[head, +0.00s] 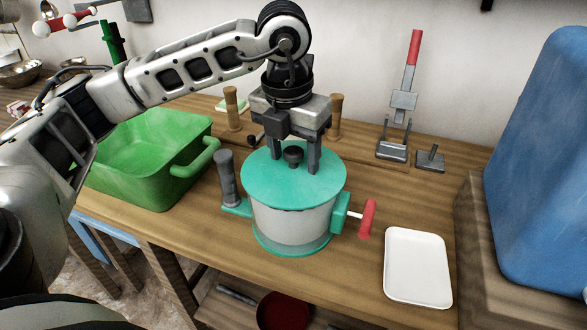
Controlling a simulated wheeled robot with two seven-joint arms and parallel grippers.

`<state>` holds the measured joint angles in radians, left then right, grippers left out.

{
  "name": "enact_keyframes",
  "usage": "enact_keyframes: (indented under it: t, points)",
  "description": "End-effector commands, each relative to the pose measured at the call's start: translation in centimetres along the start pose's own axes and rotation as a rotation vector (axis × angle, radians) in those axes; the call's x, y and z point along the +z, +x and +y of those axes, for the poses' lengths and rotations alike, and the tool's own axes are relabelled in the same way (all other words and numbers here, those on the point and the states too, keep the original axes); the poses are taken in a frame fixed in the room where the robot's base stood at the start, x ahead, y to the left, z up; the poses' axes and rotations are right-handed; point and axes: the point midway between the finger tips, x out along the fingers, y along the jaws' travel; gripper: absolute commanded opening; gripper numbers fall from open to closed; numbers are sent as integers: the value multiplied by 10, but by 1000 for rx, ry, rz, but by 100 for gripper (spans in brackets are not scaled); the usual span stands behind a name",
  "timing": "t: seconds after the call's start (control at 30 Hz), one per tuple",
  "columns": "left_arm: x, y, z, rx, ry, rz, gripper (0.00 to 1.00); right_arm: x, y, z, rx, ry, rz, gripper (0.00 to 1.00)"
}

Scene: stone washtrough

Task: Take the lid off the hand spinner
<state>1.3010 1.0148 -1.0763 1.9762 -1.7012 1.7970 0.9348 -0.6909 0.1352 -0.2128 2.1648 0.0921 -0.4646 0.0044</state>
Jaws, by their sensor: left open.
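The hand spinner (290,225) stands upright on the wooden table, with a pale tub, a green base, a grey upright handle at its left and a red crank handle (368,217) at its right. Its green lid (268,193) lies on top, with a dark knob (293,155) in the middle. My left gripper (295,165) points down over the lid, open, with one finger on each side of the knob. I cannot tell whether the fingers touch the lid or the knob. My right gripper is not in view.
A green basin (150,150) stands left of the spinner. A white tray (418,268) lies at the front right. A metal stand with a red handle (414,48) is at the back right, and a large blue container (540,170) is at the far right.

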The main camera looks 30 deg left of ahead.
Motion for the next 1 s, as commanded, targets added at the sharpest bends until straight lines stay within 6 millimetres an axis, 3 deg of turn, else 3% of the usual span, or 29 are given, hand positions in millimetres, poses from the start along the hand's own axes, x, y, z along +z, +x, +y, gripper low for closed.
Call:
enact_keyframes:
  t: [0.07, 0.23, 0.67, 0.87, 1.0]
  points:
    - [0, 0, 0, 0, 0, 0, 53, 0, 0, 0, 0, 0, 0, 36]
    - [0, 0, 0, 0, -1, 0, 7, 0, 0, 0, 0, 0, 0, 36]
    - [1, -7, 0, -1, -1, -2, 6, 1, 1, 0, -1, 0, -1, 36]
    - [5, -33, -1, -2, 0, -5, 6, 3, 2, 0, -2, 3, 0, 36]
    - [-16, -64, 2, -1, 1, -8, 6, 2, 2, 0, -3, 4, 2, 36]
